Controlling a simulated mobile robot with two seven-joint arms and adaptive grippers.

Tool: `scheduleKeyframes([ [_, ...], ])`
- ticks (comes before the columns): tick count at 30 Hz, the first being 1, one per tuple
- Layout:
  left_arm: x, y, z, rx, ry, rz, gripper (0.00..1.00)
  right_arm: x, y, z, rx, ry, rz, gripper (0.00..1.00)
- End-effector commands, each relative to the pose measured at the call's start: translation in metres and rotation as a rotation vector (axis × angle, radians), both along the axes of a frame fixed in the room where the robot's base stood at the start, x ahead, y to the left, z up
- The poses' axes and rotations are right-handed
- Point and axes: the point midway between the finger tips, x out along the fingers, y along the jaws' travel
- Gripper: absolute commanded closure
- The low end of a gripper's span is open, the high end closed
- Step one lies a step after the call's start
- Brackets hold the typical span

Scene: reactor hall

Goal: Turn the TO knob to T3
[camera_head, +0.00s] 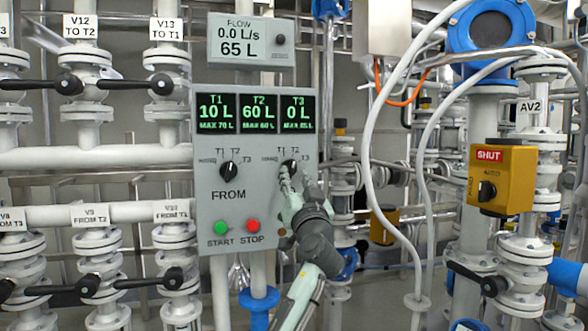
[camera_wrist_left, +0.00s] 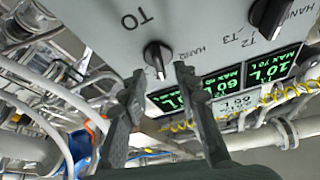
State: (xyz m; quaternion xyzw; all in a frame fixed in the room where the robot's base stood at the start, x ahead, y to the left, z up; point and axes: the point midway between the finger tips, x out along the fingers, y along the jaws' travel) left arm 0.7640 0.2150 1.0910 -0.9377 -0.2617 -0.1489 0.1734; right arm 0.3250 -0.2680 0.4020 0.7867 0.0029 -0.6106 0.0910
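The TO knob (camera_head: 289,166) is a small black knob on the right of the grey control panel (camera_head: 213,217), with marks T1, T2 and T3 around it. Its pointer direction is too small to tell. My left gripper (camera_head: 288,178) is just in front of and below it in the head view, hiding the TO lettering. In the left wrist view the knob (camera_wrist_left: 157,56) shows just beyond the spread fingertips of my left gripper (camera_wrist_left: 160,72), with a gap on both sides. My left gripper is open and holds nothing. My right gripper is not in view.
The FROM knob (camera_head: 229,170) is left of the TO knob. Below are a green START button (camera_head: 221,228) and a red STOP button (camera_head: 253,225). Displays above read 10 L, 60 L and 0 L. Pipes and valves flank the panel; white hoses (camera_head: 372,150) hang to the right.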

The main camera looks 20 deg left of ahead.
Motion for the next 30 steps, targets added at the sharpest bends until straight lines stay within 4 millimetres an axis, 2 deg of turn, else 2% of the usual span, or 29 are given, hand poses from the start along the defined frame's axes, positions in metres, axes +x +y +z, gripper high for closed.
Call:
scheduleKeyframes([
  [1,0.007,0.005,0.006,0.001,0.0,0.003,0.69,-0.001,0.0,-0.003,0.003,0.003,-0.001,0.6],
  [6,0.023,0.012,0.012,0.001,0.0,0.0,0.69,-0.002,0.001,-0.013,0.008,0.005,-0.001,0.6],
  [17,0.027,0.015,0.012,0.0,0.0,0.0,0.69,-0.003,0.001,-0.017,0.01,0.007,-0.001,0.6],
  [24,0.027,0.015,0.012,0.0,0.0,0.0,0.99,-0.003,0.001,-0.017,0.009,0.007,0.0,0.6],
  [30,0.027,0.015,0.012,0.0,0.0,0.0,1.0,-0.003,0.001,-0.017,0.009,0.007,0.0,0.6],
])
